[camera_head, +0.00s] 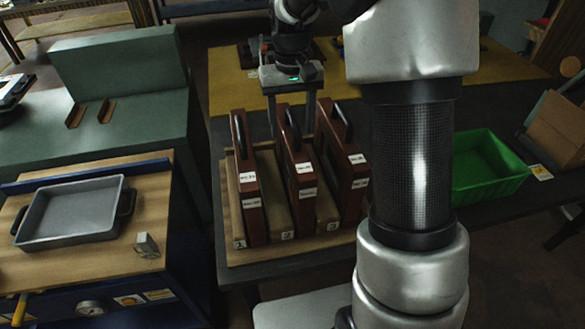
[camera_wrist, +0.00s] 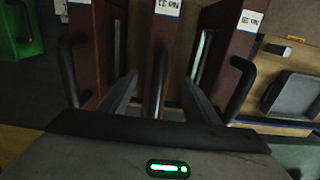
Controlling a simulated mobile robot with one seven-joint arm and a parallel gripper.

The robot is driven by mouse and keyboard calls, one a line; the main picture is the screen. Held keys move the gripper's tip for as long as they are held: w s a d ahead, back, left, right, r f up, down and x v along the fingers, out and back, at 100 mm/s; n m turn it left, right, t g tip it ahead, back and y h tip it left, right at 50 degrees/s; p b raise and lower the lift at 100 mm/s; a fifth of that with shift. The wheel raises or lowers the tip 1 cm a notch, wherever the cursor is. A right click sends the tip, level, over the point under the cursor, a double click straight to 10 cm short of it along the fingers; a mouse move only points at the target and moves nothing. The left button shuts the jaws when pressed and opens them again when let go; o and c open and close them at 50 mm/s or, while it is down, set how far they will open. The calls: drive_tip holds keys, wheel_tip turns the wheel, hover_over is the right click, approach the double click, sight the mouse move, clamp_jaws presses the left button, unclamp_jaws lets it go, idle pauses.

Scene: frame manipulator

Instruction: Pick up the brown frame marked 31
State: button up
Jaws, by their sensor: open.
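Three brown frames stand upright side by side in a wooden rack (camera_head: 327,241): a left one (camera_head: 249,194), a middle one (camera_head: 300,178) and a right one (camera_head: 345,160). Each has white labels and a black handle. The label numbers are too small to read surely, so I cannot tell which is 31. My gripper (camera_head: 293,115) is open at the far side of the frames, above the middle one. In the wrist view, the open fingers of my gripper (camera_wrist: 158,95) lie on either side of the middle frame's black handle (camera_wrist: 159,75). I cannot tell whether they touch it.
The frames stand close together, with narrow gaps. A green bin (camera_head: 490,172) is on the right of the dark table. A grey tray (camera_head: 70,212) sits on a wooden bench at left. A green fixture (camera_head: 118,68) stands behind it. A yellow mat (camera_head: 232,82) lies at the back.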

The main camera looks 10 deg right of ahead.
wheel_tip(320, 180, down, 6)
drive_tip(key=shift+w+d+f, duration=0.15)
drive_tip(key=shift+w+d, duration=0.05)
idle(0.3)
drive_tip(key=c, duration=1.4)
clamp_jaws()
drive_tip(key=shift+w, duration=0.1)
